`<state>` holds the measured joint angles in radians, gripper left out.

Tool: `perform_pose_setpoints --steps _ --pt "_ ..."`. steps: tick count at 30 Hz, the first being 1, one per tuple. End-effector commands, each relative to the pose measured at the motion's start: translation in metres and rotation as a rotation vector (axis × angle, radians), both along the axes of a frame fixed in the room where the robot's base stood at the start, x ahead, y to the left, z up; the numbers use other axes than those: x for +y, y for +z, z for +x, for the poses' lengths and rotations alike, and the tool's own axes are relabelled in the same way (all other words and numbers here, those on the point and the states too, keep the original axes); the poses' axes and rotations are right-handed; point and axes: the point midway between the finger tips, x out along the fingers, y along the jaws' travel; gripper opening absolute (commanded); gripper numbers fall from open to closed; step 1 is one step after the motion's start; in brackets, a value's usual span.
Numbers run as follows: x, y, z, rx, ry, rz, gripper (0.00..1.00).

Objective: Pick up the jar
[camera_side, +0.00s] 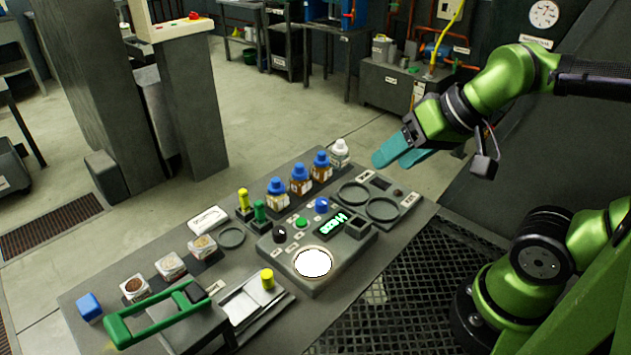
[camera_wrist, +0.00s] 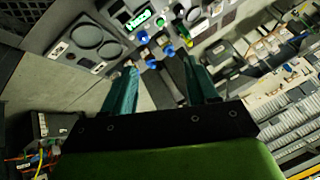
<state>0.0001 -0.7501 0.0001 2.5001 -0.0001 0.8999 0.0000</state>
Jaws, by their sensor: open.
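Three jars with blue lids and brown or yellowish contents stand in a row at the back edge of the grey bench: a left one (camera_side: 277,196), a middle one (camera_side: 300,183) and a right one (camera_side: 321,169). A white jar (camera_side: 340,152) stands at the right end of the row. I cannot tell which of them is the jar meant. My gripper (camera_side: 390,154), with teal fingers, is open and empty above and to the right of the row, apart from it. In the wrist view the fingers of my gripper (camera_wrist: 158,66) point toward small blue lids (camera_wrist: 150,60).
A device with a lit green display (camera_side: 334,223) and a bright white disc (camera_side: 313,263) sits in front of the jars. Round recesses (camera_side: 382,208) lie to its right. Sample boxes (camera_side: 170,265) and a green-handled tool (camera_side: 150,317) are at left. Air around my gripper is free.

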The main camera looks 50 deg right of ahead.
Motion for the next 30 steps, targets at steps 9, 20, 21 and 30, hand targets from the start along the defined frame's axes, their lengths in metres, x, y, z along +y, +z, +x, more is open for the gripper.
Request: perform_pose_setpoints --steps 9,20,21,30 --pt "0.000 0.000 0.000 0.000 0.000 0.000 0.77" --pt "-0.014 -0.015 0.012 0.082 -0.056 -0.003 0.77" --pt "-0.019 -0.019 0.020 0.109 -0.074 -0.006 0.77" --pt "-0.080 -0.049 0.112 0.248 -0.020 -0.116 0.77"
